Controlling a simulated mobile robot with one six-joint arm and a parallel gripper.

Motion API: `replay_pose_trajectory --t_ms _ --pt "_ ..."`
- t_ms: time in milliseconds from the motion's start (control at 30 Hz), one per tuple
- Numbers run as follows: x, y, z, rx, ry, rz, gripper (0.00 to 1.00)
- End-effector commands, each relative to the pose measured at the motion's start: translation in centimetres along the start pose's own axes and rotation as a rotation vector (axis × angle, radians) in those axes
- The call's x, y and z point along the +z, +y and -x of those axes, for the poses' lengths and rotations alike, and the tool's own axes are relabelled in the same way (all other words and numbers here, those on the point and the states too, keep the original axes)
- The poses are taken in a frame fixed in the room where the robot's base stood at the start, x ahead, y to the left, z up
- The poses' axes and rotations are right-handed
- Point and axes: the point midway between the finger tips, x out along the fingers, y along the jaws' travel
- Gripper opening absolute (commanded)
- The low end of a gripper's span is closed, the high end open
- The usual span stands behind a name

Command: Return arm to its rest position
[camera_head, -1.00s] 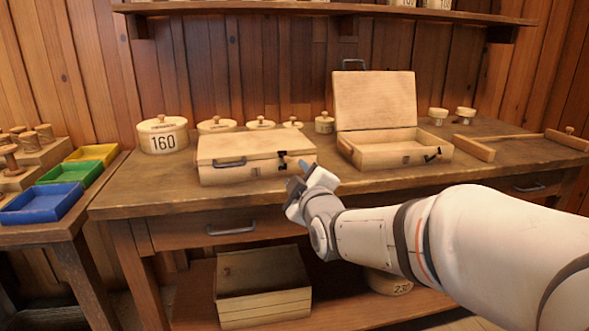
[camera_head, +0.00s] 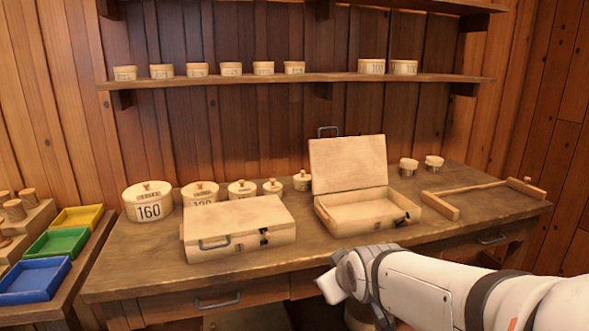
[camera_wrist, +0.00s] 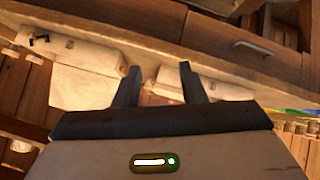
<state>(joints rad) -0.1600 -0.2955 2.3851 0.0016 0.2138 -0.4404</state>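My arm reaches in from the lower right in the head view. My gripper (camera_head: 330,290) is in front of the workbench's front edge, apart from the boxes. In the wrist view my gripper (camera_wrist: 160,85) has its two dark fingers apart, with nothing held between them. A closed wooden box (camera_head: 240,228) with a metal handle and a dark clasp sits on the bench. An open wooden box (camera_head: 362,210) stands to its right with its lid upright.
Blue (camera_head: 34,280), green (camera_head: 58,242) and yellow (camera_head: 78,217) trays stand at left. A shelf (camera_head: 290,79) runs above.

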Motion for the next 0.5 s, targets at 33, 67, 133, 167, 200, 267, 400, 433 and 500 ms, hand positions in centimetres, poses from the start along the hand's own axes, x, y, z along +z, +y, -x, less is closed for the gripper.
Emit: replay_pose_trajectory --t_ms 33,67,133,167,200,267,400,433,500 --pt "-0.3 1.1 3.0 -0.011 -0.064 -0.060 0.37" --pt "0.3 1.3 4.0 -0.020 -0.107 -0.099 0.37" --pt "1.6 1.6 6.7 -0.036 -0.208 -0.191 0.37" --pt "2.2 1.7 7.8 -0.041 -0.250 -0.229 0.37" --pt "2.9 1.8 9.3 -0.047 -0.307 -0.280 0.37" --pt "3.9 1.8 11.5 -0.052 -0.385 -0.351 0.37" --pt "5.7 1.5 15.4 -0.055 -0.530 -0.480 0.37" --pt "6.0 1.4 16.0 -0.054 -0.553 -0.500 0.37" --pt "6.6 1.2 17.0 -0.054 -0.594 -0.534 0.37"
